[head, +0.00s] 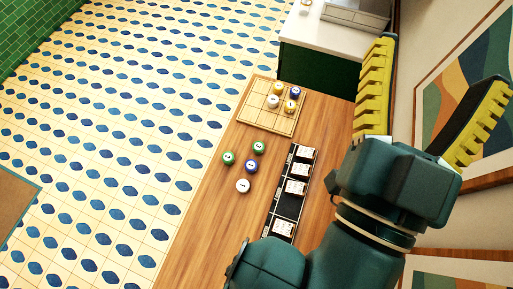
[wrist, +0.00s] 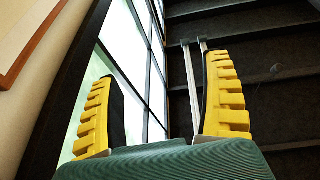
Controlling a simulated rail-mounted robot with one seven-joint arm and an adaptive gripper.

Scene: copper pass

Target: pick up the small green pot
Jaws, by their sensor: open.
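Two small round green things with pale marks on top sit on the wooden table in the head view: one green pot (head: 228,158) at the left and another green pot (head: 259,147) a little right of it and farther up. I cannot tell which is the task's one, as they look alike in size. My gripper (head: 445,62) is open and empty, raised at the right, well apart from both. In the wrist view its two yellow fingers (wrist: 160,68) are spread with nothing between them. No pot shows in the wrist view.
A blue pot (head: 251,166) and a white pot (head: 243,186) stand close to the green ones. A gridded wooden board (head: 254,115) holds several yellow, blue and white pots. A black strip (head: 288,207) with white cards lies to the right. Bare table (head: 197,235) lies lower left.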

